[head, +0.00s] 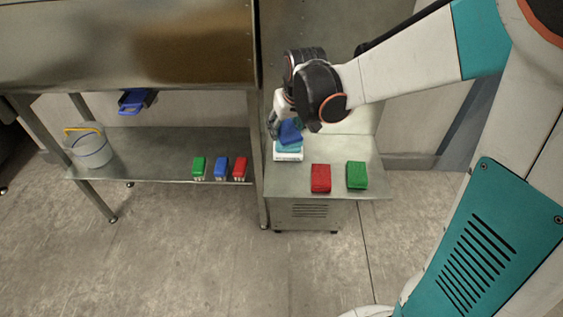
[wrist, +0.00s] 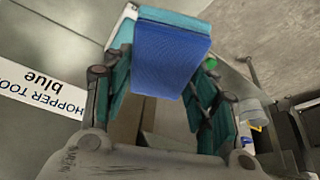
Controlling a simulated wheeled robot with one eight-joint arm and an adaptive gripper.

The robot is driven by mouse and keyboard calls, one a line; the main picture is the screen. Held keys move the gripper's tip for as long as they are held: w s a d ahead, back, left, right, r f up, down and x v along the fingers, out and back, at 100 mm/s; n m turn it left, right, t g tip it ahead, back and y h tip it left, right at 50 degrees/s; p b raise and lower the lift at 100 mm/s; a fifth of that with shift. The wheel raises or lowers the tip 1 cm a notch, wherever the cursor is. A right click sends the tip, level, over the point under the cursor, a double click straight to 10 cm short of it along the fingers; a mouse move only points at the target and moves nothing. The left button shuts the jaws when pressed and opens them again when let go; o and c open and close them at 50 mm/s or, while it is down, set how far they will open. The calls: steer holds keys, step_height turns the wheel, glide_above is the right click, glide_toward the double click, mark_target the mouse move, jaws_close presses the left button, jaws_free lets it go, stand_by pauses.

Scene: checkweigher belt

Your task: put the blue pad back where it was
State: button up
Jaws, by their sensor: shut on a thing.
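The blue pad (head: 290,132) is held tilted at the left of the steel cabinet top. My gripper (head: 276,127) is shut on it, coming from above. In the wrist view the blue pad (wrist: 170,58) fills the space between the two fingers (wrist: 162,85). A teal and white block (head: 288,151) stands below the pad in the head view; its teal side (wrist: 178,20) shows past the pad in the wrist view. I cannot tell whether the pad touches it. A red pad (head: 321,178) and a green pad (head: 357,175) lie to the right on the cabinet top.
Green (head: 198,168), blue (head: 221,168) and red (head: 240,169) blocks stand on the low shelf (head: 150,150) at left, with a bucket (head: 89,148). A blue scoop (head: 136,100) hangs above. A label (wrist: 40,90) reading "hopper tool blue" shows in the wrist view.

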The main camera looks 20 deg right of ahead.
step_height(320, 180, down, 17)
steer(key=b, duration=0.5)
steer(key=shift+r+b, duration=0.15)
steer(key=shift+b, duration=0.2)
steer(key=o, duration=1)
steer(key=shift+o, duration=0.2)
steer(key=p+v, duration=0.5)
steer(key=v, duration=0.8)
steer(key=s+r+t, duration=0.1)
steer(key=s+r, duration=0.4)
steer(key=s, duration=0.4)
steer(key=s+r+t, duration=0.1)
steer(key=s+r, duration=0.5)
steer(key=s, duration=0.3)
steer(key=shift+m+t, duration=0.3)
steer(key=shift+m, duration=0.1)
steer(key=shift+s, duration=0.1)
